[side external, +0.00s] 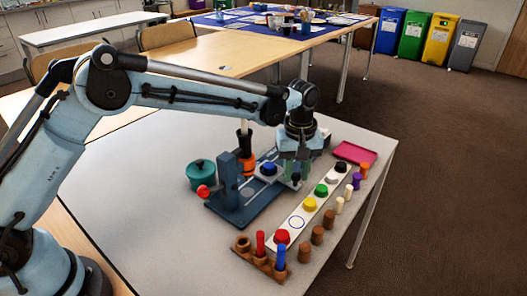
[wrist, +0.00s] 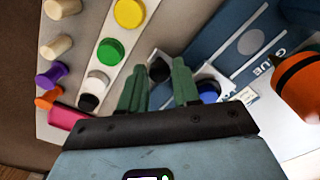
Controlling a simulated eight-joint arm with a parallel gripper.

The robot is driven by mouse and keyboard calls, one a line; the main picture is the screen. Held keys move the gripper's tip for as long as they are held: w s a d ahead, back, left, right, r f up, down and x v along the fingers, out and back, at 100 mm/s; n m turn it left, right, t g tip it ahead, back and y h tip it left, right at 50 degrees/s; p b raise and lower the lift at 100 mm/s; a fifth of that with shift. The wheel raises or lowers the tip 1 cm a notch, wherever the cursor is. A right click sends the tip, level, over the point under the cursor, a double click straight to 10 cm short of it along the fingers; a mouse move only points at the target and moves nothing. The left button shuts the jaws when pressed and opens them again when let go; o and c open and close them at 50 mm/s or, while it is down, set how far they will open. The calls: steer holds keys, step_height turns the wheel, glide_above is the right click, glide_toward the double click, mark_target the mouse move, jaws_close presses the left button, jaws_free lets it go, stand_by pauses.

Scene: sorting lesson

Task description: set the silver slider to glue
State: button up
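My gripper (side external: 294,172) points down at the right side of the blue station (side external: 228,209). In the wrist view its two green fingers (wrist: 159,80) are apart. A small black knob (wrist: 158,70) shows between and beyond the fingertips; I cannot tell whether they touch it. I cannot clearly make out a silver slider; the knob may be part of it. The white word GLUE (wrist: 275,60) is printed on the blue base in the wrist view, right of the fingers, beside a pale disc (wrist: 250,42). A blue round piece (wrist: 208,90) sits just right of the fingers.
A white strip (side external: 297,222) with several coloured round pieces lies on the right, with several pegs beside it. A pink tray (side external: 355,152) is behind. A teal pot (side external: 200,174) and a red ball knob (side external: 204,191) are on the left. An orange-and-black part (side external: 246,163) stands upright near my gripper.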

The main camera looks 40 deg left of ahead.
jaws_close()
steer(key=shift+s, duration=0.15)
steer(key=s, duration=0.8)
steer(key=shift+s, duration=0.4)
steer(key=shift+o, duration=2.2)
jaws_free()
step_height(320, 180, up, 12)
